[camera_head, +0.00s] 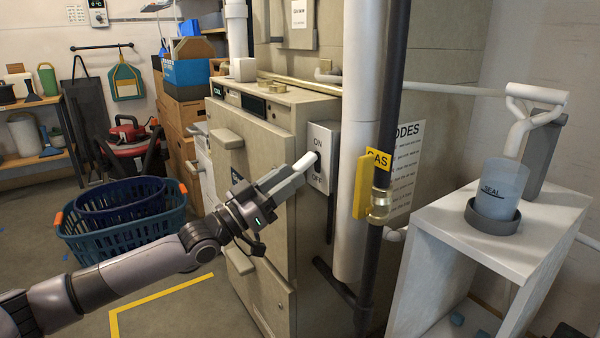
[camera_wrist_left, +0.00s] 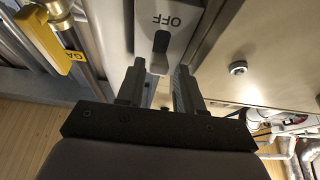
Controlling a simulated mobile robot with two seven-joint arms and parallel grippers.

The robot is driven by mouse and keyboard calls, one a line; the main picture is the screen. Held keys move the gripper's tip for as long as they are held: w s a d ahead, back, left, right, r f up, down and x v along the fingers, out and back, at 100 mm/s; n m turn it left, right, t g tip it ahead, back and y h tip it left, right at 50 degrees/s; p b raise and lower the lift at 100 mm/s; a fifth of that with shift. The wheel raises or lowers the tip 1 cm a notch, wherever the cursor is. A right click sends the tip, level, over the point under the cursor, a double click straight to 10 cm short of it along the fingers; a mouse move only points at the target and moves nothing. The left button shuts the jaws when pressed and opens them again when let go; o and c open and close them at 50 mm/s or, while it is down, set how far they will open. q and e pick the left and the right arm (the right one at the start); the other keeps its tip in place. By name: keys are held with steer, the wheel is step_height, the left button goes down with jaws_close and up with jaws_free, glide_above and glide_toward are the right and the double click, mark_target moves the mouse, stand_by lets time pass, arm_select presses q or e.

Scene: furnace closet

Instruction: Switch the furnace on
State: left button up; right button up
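The furnace (camera_head: 267,145) is a tall beige cabinet in the middle of the head view. A pale switch box (camera_head: 321,140) is on its right side, marked ON above and OFF below. A white lever (camera_head: 304,161) sticks out from its dark slot, between the two labels. My left gripper (camera_head: 292,171) reaches up to it from the left. In the left wrist view my left gripper (camera_wrist_left: 158,88) has its fingers apart, one on each side of the lever (camera_wrist_left: 157,66); the OFF label shows upside down beyond. I cannot tell whether the fingers touch the lever. My right gripper is not in view.
A white pipe (camera_head: 358,220) and a dark gas pipe with a yellow GAS tag (camera_head: 378,159) stand close right of the switch. A white stand (camera_head: 440,225) holds a cup (camera_head: 499,185) at right. Laundry baskets (camera_head: 125,228) sit on the floor at left.

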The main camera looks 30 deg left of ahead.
mark_target(305, 162)
arm_select(q)
steer(key=shift+b+x, duration=0.3)
steer(key=shift+x, duration=1.5)
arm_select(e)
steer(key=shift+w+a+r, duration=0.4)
arm_select(q)
steer(key=shift+c, duration=0.3)
